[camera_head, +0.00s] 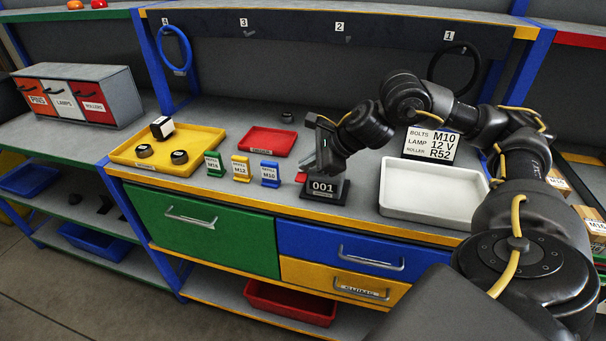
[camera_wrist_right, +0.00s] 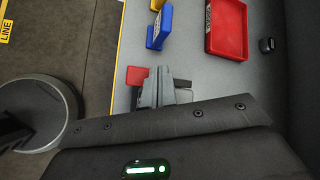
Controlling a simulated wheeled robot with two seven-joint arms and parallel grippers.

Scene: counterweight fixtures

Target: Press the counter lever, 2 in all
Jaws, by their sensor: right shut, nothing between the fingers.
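The counter (camera_head: 322,188) is a dark block near the front edge of the worktop, and its display reads 001. Its red lever (camera_head: 301,178) sticks out at the counter's left side. In the right wrist view the red lever (camera_wrist_right: 137,75) shows right beside the fingertips. My right gripper (camera_head: 322,158) points down over the counter, fingers shut and empty; in the wrist view its fingertips (camera_wrist_right: 160,86) are together. I cannot tell whether they touch the lever. The gripper and arm hide part of the area behind the counter. My left gripper is not in view.
Green, yellow and blue labelled stands (camera_head: 241,169) are left of the counter. A red tray (camera_head: 268,141) lies behind, a yellow tray (camera_head: 190,165) farther left, and a white tray (camera_head: 432,207) to the right. A sign (camera_head: 431,144) stands behind the white tray.

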